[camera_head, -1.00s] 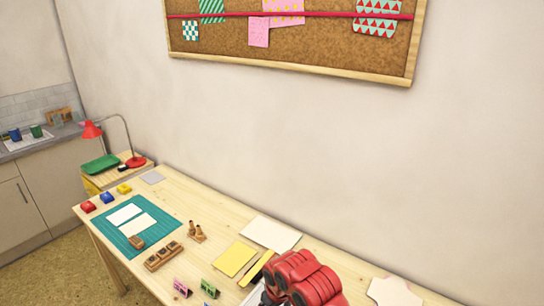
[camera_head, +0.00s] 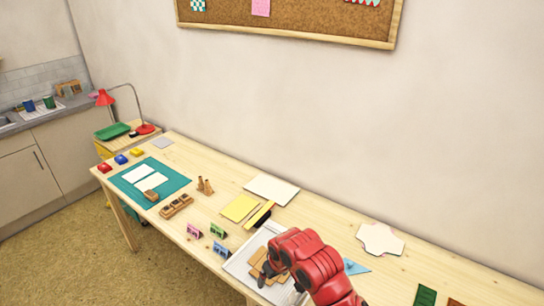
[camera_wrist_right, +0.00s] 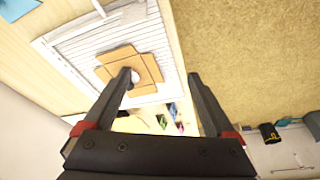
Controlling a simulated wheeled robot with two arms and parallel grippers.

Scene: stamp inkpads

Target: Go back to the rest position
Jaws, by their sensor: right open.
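My right gripper (camera_head: 281,281) is at the front edge of the wooden table, over a white slatted tray (camera_head: 240,264). Its red arm comes in from the bottom right. In the right wrist view the right gripper (camera_wrist_right: 159,77) has its two dark fingers spread apart with nothing between them. A brown cardboard piece (camera_wrist_right: 148,66) with a small white round thing lies on the tray, beyond the left finger. My left gripper is not in view.
A green mat (camera_head: 176,181) bears two white cards and a wooden stamp (camera_head: 151,195). A wooden stamp rack (camera_head: 176,206), small coloured stands (camera_head: 217,231) and yellow sheets (camera_head: 239,208) lie nearer. The floor (camera_head: 80,270) in front is clear.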

